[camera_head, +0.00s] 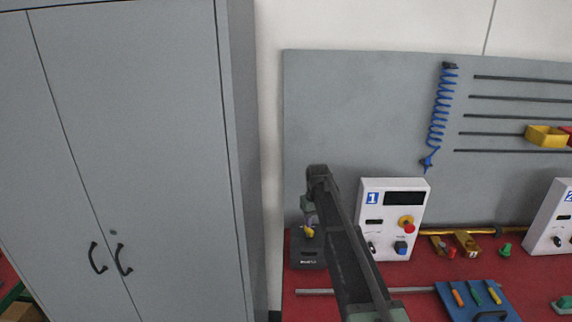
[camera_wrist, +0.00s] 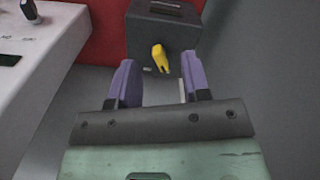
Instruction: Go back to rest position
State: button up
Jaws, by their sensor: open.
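My gripper (camera_wrist: 156,88) is open in the wrist view, with its two purple fingers apart and nothing between them. Beyond the fingertips is a dark grey box (camera_wrist: 140,33) with a yellow lever or knob (camera_wrist: 160,58) on its face. The fingers are close to the lever, but I cannot tell whether they touch it. In the head view my arm reaches forward from the lower right, and its end is over the dark box (camera_head: 308,258) at the left end of the red bench (camera_head: 420,276).
A white control panel marked 1 (camera_head: 393,219) with a red button stands just right of my arm. A blue tool tray (camera_head: 478,301) and a metal rod (camera_head: 330,291) lie on the bench. A tall grey cabinet (camera_head: 130,150) stands at the left. A blue coiled hose (camera_head: 437,110) hangs behind.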

jog(key=s+f+m+b, duration=0.1)
jog(key=s+f+b, duration=0.2)
jog(key=s, duration=1.3)
jog(key=s+f+m+b, duration=0.1)
jog(key=s+f+b, duration=0.2)
jog(key=s, duration=1.4)
jog(key=shift+s+a+f+m, duration=0.25)
jog(key=shift+s+f+m, duration=0.05)
jog(key=shift+m, duration=0.1)
